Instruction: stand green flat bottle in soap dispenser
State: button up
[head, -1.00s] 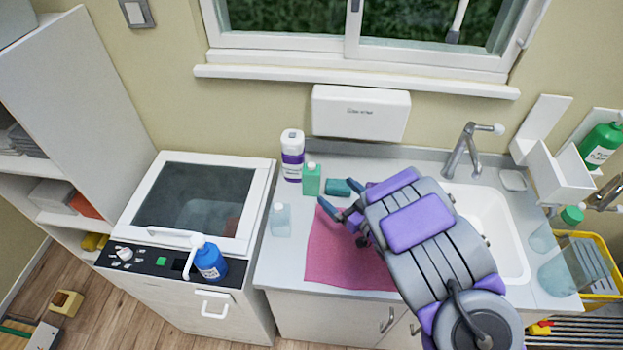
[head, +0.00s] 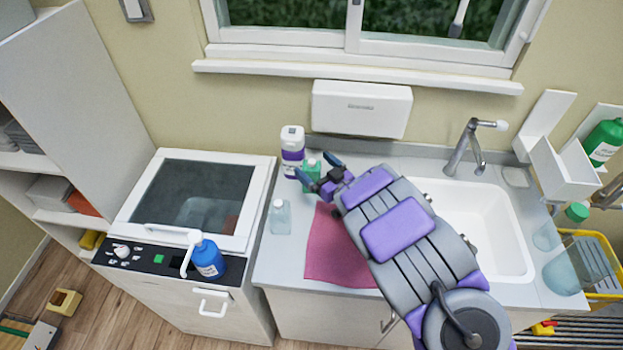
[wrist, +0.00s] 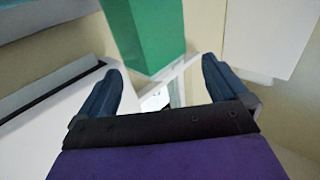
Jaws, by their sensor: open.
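The green flat bottle (head: 311,168) stands upright on the counter, beside a white and purple canister. My gripper (head: 319,167) is open and its fingers are close around the bottle's place, partly hiding it. In the wrist view the bottle (wrist: 147,35) appears as a green block beyond and between the blue fingertips (wrist: 160,68), with no clear contact. A white open-topped wall holder (head: 565,172) at the right, beyond the sink, looks like the soap dispenser. Its inside is hard to see.
The canister (head: 292,152) and a clear bottle (head: 280,217) stand left of the green bottle. A pink cloth (head: 335,250) lies in front. The sink (head: 500,225) and tap (head: 465,145) are right. A rounder green bottle (head: 604,142) sits at the far right wall.

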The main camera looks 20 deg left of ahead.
jog(key=shift+w+a, duration=0.25)
jog(key=shift+a, duration=0.2)
jog(key=shift+c, duration=0.3)
jog(key=shift+d, duration=0.1)
jog(key=c, duration=1.6)
